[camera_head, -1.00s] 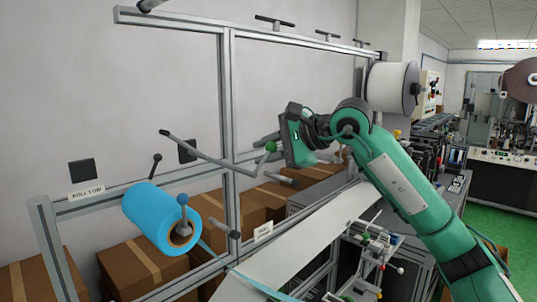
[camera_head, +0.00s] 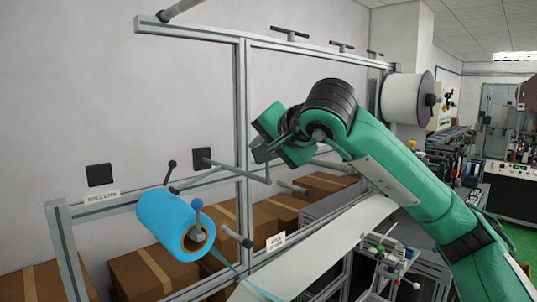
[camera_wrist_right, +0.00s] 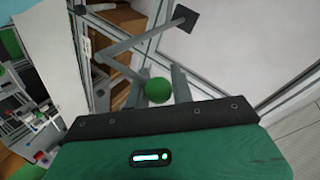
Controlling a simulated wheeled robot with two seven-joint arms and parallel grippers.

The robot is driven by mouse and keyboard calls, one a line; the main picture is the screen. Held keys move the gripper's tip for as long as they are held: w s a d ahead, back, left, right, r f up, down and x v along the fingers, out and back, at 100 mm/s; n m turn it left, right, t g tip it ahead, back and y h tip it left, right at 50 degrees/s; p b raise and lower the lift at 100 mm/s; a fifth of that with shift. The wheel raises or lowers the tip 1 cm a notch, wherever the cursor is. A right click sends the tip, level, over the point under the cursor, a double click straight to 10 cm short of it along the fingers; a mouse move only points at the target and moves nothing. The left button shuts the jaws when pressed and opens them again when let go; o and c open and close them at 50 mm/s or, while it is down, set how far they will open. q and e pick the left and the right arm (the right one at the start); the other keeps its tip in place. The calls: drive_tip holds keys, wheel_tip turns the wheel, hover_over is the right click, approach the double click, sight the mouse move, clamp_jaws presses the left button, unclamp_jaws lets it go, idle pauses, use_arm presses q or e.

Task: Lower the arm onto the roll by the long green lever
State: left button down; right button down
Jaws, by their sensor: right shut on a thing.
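The blue roll (camera_head: 165,222) sits on its spindle at the left of the head view. The grey arm (camera_head: 195,180) slopes down from the frame, its left end at the roll's upper right edge; I cannot tell if it touches. The lever (camera_head: 240,172) runs right from the dark plate. Its green ball knob (camera_wrist_right: 158,90) shows between my right fingers in the right wrist view. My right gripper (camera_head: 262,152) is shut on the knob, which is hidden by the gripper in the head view. My left gripper is not in view.
A metal frame (camera_head: 242,110) stands around the roll. A short black-knobbed lever (camera_head: 171,165) stands behind the roll, and a grey-blue knobbed handle (camera_head: 197,205) at its front. Cardboard boxes (camera_head: 150,270) lie behind. A white roll (camera_head: 405,98) hangs at upper right.

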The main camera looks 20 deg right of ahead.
drive_tip(key=shift+s+a+f+n+h+b, duration=0.15)
drive_tip(key=shift+a+f+n+h+b, duration=0.25)
drive_tip(key=shift+a+f+n, duration=0.15)
drive_tip(key=c, duration=1.2)
unclamp_jaws()
drive_tip(key=shift+s, duration=0.1)
drive_tip(key=shift+c, duration=0.2)
drive_tip(key=shift+r, duration=0.2)
drive_tip(key=shift+r, duration=0.15)
drive_tip(key=shift+d, duration=0.1)
